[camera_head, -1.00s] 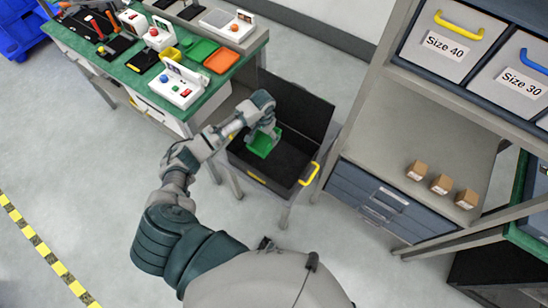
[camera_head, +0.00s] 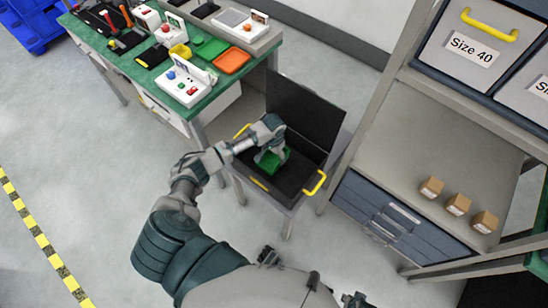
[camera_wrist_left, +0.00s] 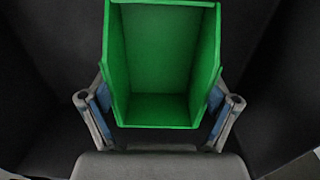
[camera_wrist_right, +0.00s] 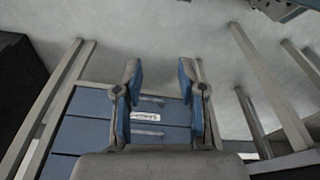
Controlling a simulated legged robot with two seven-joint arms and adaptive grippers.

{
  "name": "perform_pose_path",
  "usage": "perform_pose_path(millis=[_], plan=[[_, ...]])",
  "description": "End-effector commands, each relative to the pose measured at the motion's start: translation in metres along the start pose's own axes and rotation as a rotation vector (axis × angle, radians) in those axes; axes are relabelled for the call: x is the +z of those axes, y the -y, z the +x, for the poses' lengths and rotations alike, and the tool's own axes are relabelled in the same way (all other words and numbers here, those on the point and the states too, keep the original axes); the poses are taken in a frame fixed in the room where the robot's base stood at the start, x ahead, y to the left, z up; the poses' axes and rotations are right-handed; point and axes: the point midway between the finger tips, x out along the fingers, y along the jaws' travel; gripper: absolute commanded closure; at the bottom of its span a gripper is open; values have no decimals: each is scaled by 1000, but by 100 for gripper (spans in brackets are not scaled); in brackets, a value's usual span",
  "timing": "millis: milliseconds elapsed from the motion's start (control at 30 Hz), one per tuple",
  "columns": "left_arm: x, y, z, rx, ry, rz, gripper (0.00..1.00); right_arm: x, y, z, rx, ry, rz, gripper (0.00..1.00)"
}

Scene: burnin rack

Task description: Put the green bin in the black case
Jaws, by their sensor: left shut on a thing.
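The green bin (camera_head: 272,160) is inside the open black case (camera_head: 296,178), whose lid stands up at the back. The bin also fills the middle of the left wrist view (camera_wrist_left: 160,65), with dark case surfaces around it. My left gripper (camera_head: 268,146) reaches down into the case and is shut on the bin, one finger on each side. Whether the bin touches the case floor cannot be told. My right gripper (camera_wrist_right: 160,90) is open and empty in the right wrist view, with a blue drawer unit behind it.
A green workbench (camera_head: 205,103) with tools, devices and an orange tray (camera_head: 232,60) stands left of the case. A shelf with a blue drawer unit (camera_head: 395,220), several small cardboard boxes (camera_head: 457,204) and labelled bins (camera_head: 480,35) stands to the right. Open floor lies at the lower left.

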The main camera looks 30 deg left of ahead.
Motion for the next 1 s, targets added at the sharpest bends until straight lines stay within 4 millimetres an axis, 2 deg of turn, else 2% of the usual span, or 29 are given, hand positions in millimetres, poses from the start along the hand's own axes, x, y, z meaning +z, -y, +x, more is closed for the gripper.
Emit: perform_pose_path(millis=[33,100,433,467,500,867,933,1000], plan=[[1,0,11,1,3,0,49,-1,0,-4,1,-2,1,60],[1,1,19,2,3,-1,49,-3,1,-10,3,-3,1,60],[0,3,21,5,0,-1,49,-5,3,-15,5,-2,1,60],[0,3,21,4,0,-1,10,-5,3,-15,4,-3,1,60],[0,3,21,4,0,-1,0,-5,3,-14,4,-2,1,60],[0,1,19,2,0,0,0,-6,2,-14,3,-2,2,60],[0,2,13,2,-1,0,0,-7,2,-16,4,-7,2,60],[-1,3,4,3,-3,0,0,-3,1,-5,6,0,0,60]])
